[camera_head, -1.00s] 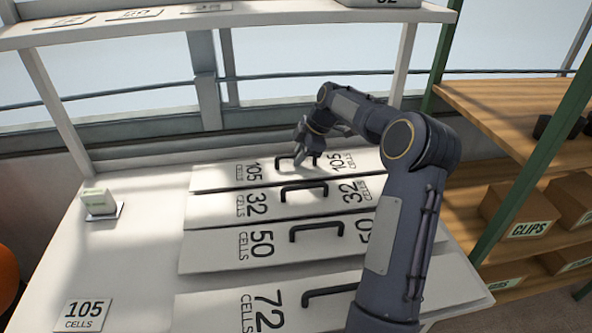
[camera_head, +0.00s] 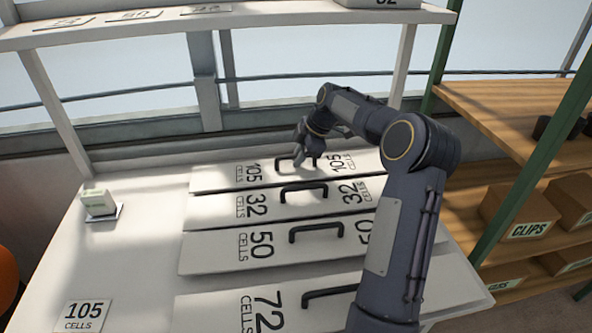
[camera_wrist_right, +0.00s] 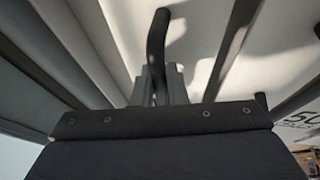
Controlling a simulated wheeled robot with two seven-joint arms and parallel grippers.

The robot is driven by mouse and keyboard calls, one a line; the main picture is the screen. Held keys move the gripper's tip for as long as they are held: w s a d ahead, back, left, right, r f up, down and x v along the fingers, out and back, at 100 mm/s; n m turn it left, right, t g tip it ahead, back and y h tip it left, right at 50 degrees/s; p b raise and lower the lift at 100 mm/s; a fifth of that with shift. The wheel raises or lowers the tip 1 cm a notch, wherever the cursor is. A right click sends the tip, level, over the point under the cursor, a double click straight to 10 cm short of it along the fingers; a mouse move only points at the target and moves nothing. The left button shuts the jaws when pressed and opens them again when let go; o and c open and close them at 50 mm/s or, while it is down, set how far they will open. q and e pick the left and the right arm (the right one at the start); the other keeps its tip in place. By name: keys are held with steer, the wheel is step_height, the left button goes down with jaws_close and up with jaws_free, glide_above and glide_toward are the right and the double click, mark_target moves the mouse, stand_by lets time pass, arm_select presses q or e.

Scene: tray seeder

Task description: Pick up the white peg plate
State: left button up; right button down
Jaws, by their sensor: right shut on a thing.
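Several white plates with black handles lie side by side on the white table, marked 105, 32, 50 and 72 cells. The farthest one, the 105 plate (camera_head: 220,180), has my right gripper (camera_head: 299,160) at its black handle. In the right wrist view the fingers (camera_wrist_right: 160,86) are shut on the dark handle (camera_wrist_right: 157,42). The plate seems to lie flat with the others; I cannot tell whether it is clear of the table. The 32 plate (camera_head: 215,212), the 50 plate (camera_head: 210,258) and the 72 plate (camera_head: 210,306) lie nearer. My left gripper is not in view.
A small pale box (camera_head: 97,202) stands at the left of the table, and a 105 cells card (camera_head: 83,314) lies at its front left. A white shelf (camera_head: 240,19) spans above the back. A wooden rack (camera_head: 490,98) with cardboard boxes stands at the right. The table's left side is mostly clear.

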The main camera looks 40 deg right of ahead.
steer(key=shift+r, duration=0.15)
steer(key=shift+w+r, duration=0.1)
steer(key=shift+r, duration=0.35)
step_height(320, 180, up, 2)
steer(key=shift+r, duration=0.15)
steer(key=s+a+r+b, duration=0.1)
steer(key=s+a+r, duration=0.6)
steer(key=s, duration=0.5)
step_height(320, 180, up, 3)
steer(key=shift+f, duration=0.15)
